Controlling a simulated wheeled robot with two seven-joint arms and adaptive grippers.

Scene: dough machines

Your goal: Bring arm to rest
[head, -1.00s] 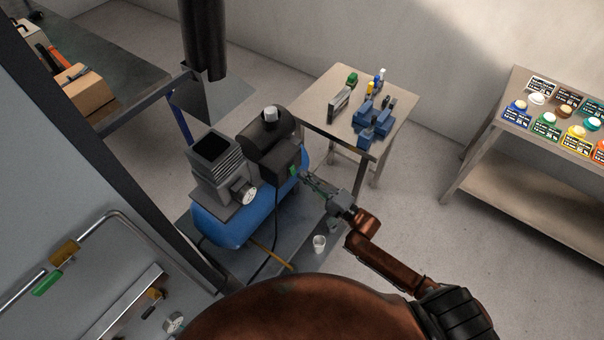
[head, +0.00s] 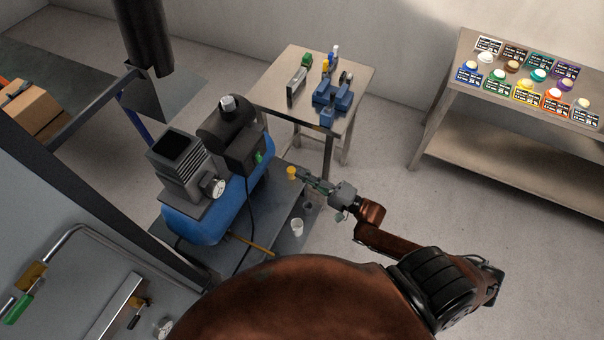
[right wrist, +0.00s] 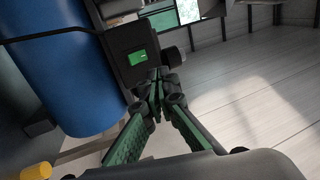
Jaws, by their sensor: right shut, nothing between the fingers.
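My right gripper (head: 305,177) is shut and empty, to the right of the blue compressor in the head view. Its arm comes in from the lower right and is stretched out over the floor side of the low grey platform. In the right wrist view the fingers (right wrist: 157,88) meet at their tips, in front of a dark box with a small green display (right wrist: 138,56). A yellow cap-like part (head: 291,173) shows just left of the fingertips in the head view. My left gripper is not in view.
Behind is a small table (head: 281,65) with blue blocks (head: 331,95). A long table (head: 445,85) with several labelled jars is at the right. Floor between is clear.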

